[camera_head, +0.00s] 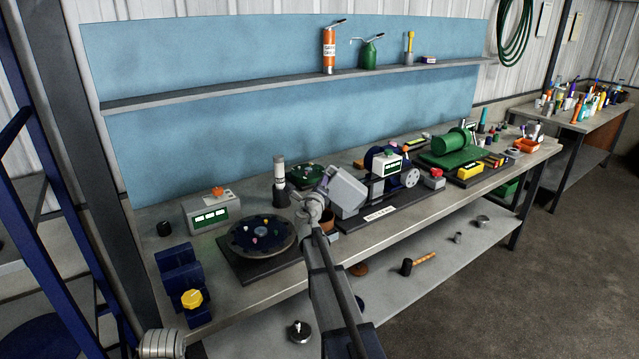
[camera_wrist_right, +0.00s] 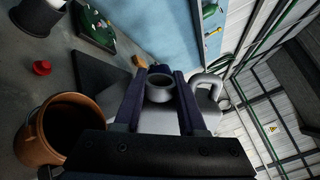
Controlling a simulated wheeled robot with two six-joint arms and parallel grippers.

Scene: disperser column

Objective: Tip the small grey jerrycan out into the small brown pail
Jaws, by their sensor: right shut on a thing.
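The small grey jerrycan (camera_head: 348,190) is in my right gripper (camera_head: 318,207), held tilted above the bench. In the right wrist view the jerrycan's round mouth (camera_wrist_right: 160,88) shows between the two dark fingers of my right gripper (camera_wrist_right: 159,76), with its looped handle to the right. The small brown pail (camera_head: 328,223) stands upright on the bench, partly hidden behind my right arm. In the right wrist view the pail (camera_wrist_right: 32,148) is at lower left, beside the gripper and apart from the jerrycan; its inside looks dark. My left gripper is not in view.
A round dark turntable (camera_head: 262,236) lies left of the pail. A white-faced machine (camera_head: 385,165) with blue parts stands close right of the jerrycan. A grey box with a green display (camera_head: 211,212) is farther left. The lower shelf holds a mallet (camera_head: 418,262).

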